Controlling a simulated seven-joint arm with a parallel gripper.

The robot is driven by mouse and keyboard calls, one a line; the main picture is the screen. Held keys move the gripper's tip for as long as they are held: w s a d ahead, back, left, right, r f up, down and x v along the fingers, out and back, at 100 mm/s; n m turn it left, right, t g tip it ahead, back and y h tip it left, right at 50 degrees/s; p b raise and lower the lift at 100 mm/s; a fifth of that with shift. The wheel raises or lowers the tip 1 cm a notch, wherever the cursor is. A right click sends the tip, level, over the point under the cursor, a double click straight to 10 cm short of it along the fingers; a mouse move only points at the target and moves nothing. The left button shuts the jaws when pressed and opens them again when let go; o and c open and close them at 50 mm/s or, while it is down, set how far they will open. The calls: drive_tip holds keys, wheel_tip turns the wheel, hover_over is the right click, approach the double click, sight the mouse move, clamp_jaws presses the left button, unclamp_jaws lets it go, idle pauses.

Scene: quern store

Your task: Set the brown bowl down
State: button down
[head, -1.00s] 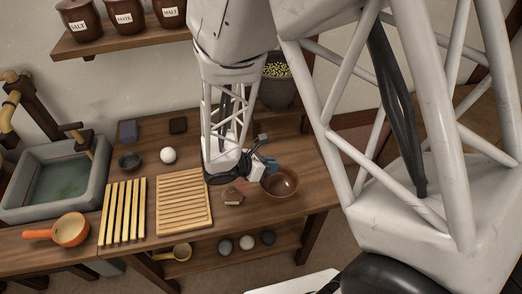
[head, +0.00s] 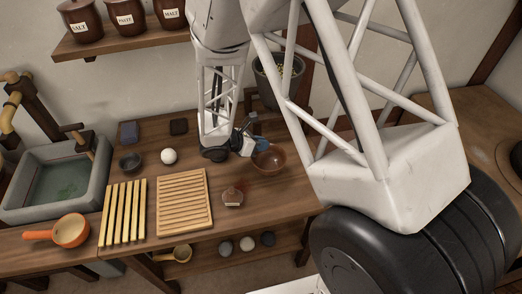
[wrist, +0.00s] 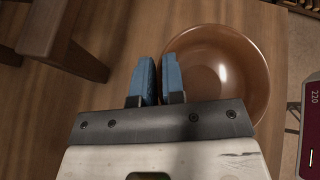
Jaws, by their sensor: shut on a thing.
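The brown bowl (head: 271,162) is at the right part of the wooden table, at the back, upright or nearly so. In the wrist view the bowl (wrist: 225,70) looks empty. My gripper (head: 258,146) is at the bowl's left rim in the wrist view, where its blue fingers (wrist: 160,80) are shut on that rim, one finger inside the bowl and one outside. I cannot tell whether the bowl's base touches the table.
A small brown labelled object (head: 232,197) stands in front of the bowl. A slatted board (head: 184,203), a yellow rack (head: 122,212), a white ball (head: 169,156) and a dark cup (head: 130,162) lie to the left. A grey planter (head: 277,85) stands behind. Table around the labelled object is bare.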

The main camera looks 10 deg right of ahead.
drive_tip(key=shift+f, duration=1.7)
drive_tip(key=c, duration=1.2)
unclamp_jaws()
drive_tip(key=shift+a, duration=0.1)
drive_tip(key=v, duration=1.1)
drive_tip(key=shift+a+r, duration=0.25)
drive_tip(key=shift+a, duration=0.05)
drive_tip(key=shift+s, duration=0.1)
